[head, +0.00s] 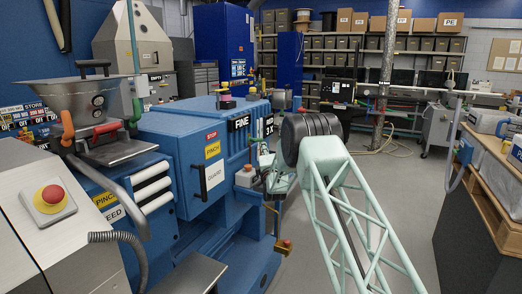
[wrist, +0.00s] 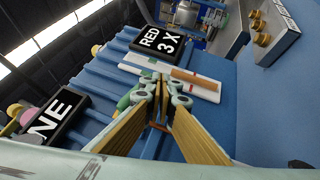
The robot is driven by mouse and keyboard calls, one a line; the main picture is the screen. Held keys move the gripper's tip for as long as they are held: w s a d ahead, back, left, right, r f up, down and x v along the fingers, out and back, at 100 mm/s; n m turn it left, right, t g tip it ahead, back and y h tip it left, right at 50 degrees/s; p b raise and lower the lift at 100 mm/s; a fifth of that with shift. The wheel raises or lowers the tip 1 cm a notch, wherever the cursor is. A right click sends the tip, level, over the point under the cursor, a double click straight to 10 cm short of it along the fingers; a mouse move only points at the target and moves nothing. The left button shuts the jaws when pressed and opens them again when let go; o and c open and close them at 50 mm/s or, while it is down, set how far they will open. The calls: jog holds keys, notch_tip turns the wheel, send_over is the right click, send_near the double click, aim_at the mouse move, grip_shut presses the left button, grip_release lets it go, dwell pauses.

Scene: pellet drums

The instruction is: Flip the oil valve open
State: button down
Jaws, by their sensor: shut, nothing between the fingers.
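My gripper (wrist: 158,84) is shut and empty in the wrist view, its tan finger pads converging in front of a blue machine face. Just beyond the fingertips is a white plate (wrist: 208,90) with red and green marks and a tan bar across it. A green part (wrist: 131,97) shows beside the left finger, mostly hidden. I cannot tell which of these parts is the oil valve, or whether the fingertips touch the plate. In the head view, my gripper (head: 272,180) is beside the right end of the blue machine (head: 205,165).
A black "RED 3 X" sign (wrist: 158,41) lies just beyond the plate. Several brass knobs (wrist: 262,38) sit on a grey block at upper right. In the head view, a pallet bench (head: 478,200) stands at right, with open floor (head: 400,180) between.

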jog(key=v, duration=1.1)
jog(key=shift+s, duration=0.35)
jog(key=shift+d, duration=0.1)
jog(key=shift+r, duration=0.1)
jog(key=s+d+r+m+g+h, duration=0.1)
jog(key=s+d+r+m+g, duration=0.3)
jog(key=s+r, duration=0.5)
jog(key=s+d+r+m+g+h, duration=0.1)
jog(key=s+d+r+m+g, duration=0.1)
jog(key=s+d+r+m, duration=0.5)
jog(key=s+d+r+m+g, duration=0.1)
jog(key=s+d+m+g, duration=0.1)
jog(key=s, duration=1.2)
jog(key=s+d+r+m+g, duration=0.1)
jog(key=s+d+r+g, duration=0.15)
jog(key=s, duration=1.15)
jog(key=s+d+r+m+g, duration=0.1)
jog(key=s+d+m+g, duration=0.1)
jog(key=s, duration=1.2)
jog(key=s+d+f+m+g, duration=0.1)
jog(key=s+f+m+g, duration=0.1)
jog(key=s, duration=1.3)
jog(key=s+d+f+m+g+h, duration=0.1)
jog(key=s+d+f+m+g, duration=0.1)
jog(key=s, duration=1.3)
notch_tip(320, 180, down, 2)
jog(key=shift+s+f+m, duration=0.1)
jog(key=shift+s+m, duration=0.3)
jog(key=shift+m, duration=0.3)
